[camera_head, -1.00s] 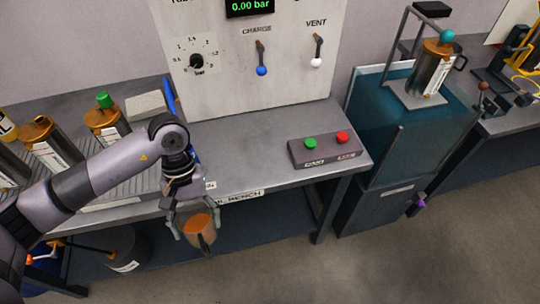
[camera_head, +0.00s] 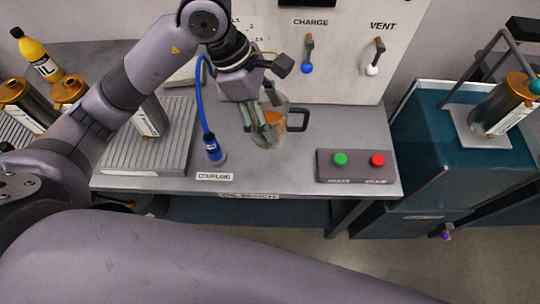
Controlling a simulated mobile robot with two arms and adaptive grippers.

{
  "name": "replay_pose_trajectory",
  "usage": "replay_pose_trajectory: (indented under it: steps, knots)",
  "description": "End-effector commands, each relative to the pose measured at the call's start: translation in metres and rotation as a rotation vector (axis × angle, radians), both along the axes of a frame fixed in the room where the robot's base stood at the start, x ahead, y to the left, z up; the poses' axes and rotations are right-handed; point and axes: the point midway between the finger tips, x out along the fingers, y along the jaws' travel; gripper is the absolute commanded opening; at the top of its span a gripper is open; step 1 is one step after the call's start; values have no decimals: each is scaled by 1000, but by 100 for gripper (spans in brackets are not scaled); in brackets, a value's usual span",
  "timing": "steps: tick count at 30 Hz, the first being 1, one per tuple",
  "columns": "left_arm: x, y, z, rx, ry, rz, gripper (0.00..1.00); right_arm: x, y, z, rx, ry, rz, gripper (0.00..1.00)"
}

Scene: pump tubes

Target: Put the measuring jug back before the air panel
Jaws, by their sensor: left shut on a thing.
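The measuring jug (camera_head: 272,136) is clear with orange-brown contents and a dark handle on its right side. It is over the grey oil bench (camera_head: 330,136), in front of the air panel (camera_head: 345,85). My left gripper (camera_head: 262,125) reaches down from above and is shut on the jug, its fingers covering part of the jug's left side. I cannot tell whether the jug's base touches the bench. My right gripper is not in view.
A blue hose with a coupling (camera_head: 214,150) stands left of the jug. A button box (camera_head: 355,166) with green (camera_head: 340,159) and red (camera_head: 377,160) buttons is to the right. A ribbed tray (camera_head: 150,160) and canisters are at left. Bench between jug and box is clear.

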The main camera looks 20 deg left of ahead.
Motion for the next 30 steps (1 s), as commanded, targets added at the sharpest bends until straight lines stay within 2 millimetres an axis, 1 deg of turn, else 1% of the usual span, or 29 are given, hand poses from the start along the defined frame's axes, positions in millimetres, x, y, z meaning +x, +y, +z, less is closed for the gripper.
replay_pose_trajectory:
  steps: [1,3,9,12,15,22,27,30]
  knots:
    - [-2,0,-15,0,11,2,36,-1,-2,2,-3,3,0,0]
    - [-2,1,-35,2,11,1,36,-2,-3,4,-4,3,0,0]
    - [-2,0,-88,1,10,0,36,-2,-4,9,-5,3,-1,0]
    - [-1,0,-109,0,7,0,36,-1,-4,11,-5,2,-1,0]
    - [-1,0,-123,1,4,-1,36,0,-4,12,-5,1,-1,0]
    - [-1,0,-140,1,4,-1,36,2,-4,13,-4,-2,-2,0]
    - [-1,0,-165,-1,6,-1,36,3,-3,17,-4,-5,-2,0]
    - [-1,0,-174,0,2,-3,36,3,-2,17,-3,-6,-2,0]
